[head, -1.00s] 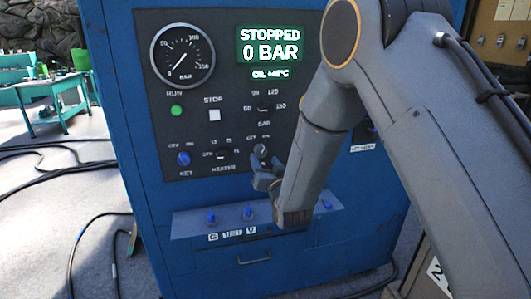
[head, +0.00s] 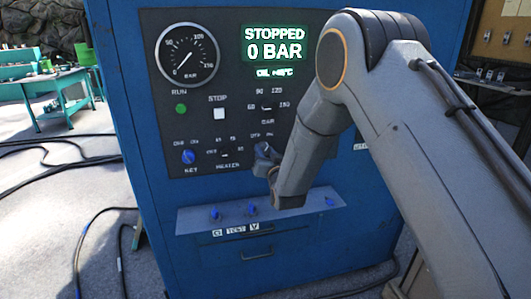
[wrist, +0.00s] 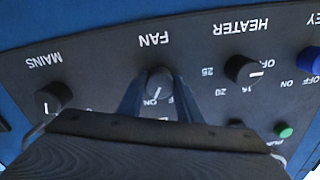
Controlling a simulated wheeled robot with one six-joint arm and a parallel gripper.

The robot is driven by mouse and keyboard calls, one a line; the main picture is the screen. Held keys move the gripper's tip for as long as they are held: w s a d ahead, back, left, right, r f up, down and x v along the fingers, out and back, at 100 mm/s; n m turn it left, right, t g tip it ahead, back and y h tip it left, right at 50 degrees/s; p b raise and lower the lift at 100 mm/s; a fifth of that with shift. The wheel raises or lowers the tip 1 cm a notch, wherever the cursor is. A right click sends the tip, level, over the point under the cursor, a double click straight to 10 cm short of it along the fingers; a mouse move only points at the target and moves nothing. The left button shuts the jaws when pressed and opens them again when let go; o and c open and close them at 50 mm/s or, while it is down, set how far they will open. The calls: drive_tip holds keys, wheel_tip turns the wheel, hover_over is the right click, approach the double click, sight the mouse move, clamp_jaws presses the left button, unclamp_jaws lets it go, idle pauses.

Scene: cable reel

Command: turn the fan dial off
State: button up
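The fan dial (wrist: 158,82) is a dark round knob with a pale mark, under the label FAN in the upside-down wrist view. An ON mark and part of another mark show beside it. My gripper (wrist: 159,84) has one finger on each side of the dial, with its tips level with the knob. The fingers look open around it, and I cannot tell whether they touch it. In the head view my gripper (head: 265,153) is at the panel and hides the fan dial.
In the wrist view the mains dial (wrist: 53,98) is left of the fan dial; the heater dial (wrist: 243,69) and blue key switch (wrist: 309,60) are right. In the head view a ledge with blue knobs (head: 215,213) juts out below. The display (head: 274,43) reads STOPPED, 0 BAR.

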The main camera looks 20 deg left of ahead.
drive_tip(key=shift+n, duration=0.3)
drive_tip(key=n+b, duration=0.3)
drive_tip(key=n, duration=0.2)
drive_tip(key=shift+w+f, duration=0.1)
drive_tip(key=n+b, duration=0.2)
drive_tip(key=n, duration=0.4)
drive_tip(key=shift+d+b, duration=0.1)
drive_tip(key=shift+b, duration=0.25)
drive_tip(key=shift+n, duration=0.3)
drive_tip(key=o, duration=1)
drive_tip(key=shift+o, duration=0.2)
drive_tip(key=b+v, duration=0.1)
drive_tip(key=v, duration=0.6)
drive_tip(key=shift+s+b, duration=0.3)
drive_tip(key=shift+s, duration=0.1)
drive_tip(key=shift+d, duration=0.2)
